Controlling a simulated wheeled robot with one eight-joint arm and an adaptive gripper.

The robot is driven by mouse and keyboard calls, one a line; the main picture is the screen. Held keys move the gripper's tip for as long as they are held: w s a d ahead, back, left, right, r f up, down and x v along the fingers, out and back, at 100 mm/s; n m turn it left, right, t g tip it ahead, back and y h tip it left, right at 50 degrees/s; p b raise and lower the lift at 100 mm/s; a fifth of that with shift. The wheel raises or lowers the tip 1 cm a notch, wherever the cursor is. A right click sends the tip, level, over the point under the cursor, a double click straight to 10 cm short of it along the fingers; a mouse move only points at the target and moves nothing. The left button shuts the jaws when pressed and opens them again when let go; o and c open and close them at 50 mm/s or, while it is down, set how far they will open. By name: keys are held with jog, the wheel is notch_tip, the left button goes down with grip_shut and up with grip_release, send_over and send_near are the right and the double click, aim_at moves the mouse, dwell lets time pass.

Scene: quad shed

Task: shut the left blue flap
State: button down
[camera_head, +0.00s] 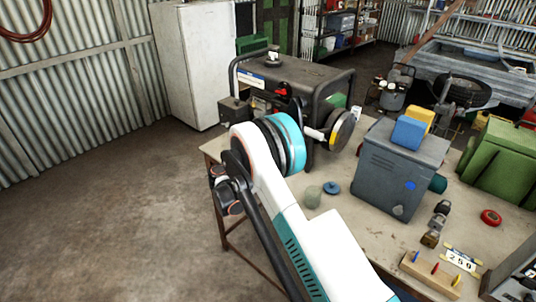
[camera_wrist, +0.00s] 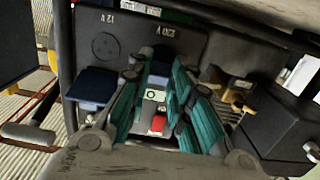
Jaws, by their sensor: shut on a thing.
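In the wrist view the generator's dark panel (camera_wrist: 190,45) carries the marks 12 V and 230 V. The left blue flap (camera_wrist: 95,83) stands out open below the round 12 V socket (camera_wrist: 105,46). My gripper (camera_wrist: 162,76) is right of this flap, its teal fingers reaching to below the 230 V mark. Its tips are shut on a small dark blue piece there, mostly hidden by the fingers. I cannot tell whether the gripper touches the left flap. In the head view the black-framed generator (camera_head: 300,75) stands on the table, and my arm hides my gripper.
The table (camera_head: 290,185) also holds a grey-blue box (camera_head: 385,175) with blue and yellow blocks on top, a green case (camera_head: 503,165), a blue disc (camera_head: 332,188) and a red ring (camera_head: 491,217). A white cabinet (camera_head: 190,70) stands behind. The floor at left is clear.

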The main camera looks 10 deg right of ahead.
jog(key=shift+w+f+h+b, duration=0.1)
jog(key=shift+f+h+b, duration=0.15)
jog(key=shift+h+b, duration=0.1)
dwell(0.3)
jog(key=c, duration=1.4)
grip_release()
jog(key=shift+c, duration=0.2)
jog(key=shift+d, duration=0.1)
jog(key=v, duration=1.2)
jog(key=shift+c, duration=0.6)
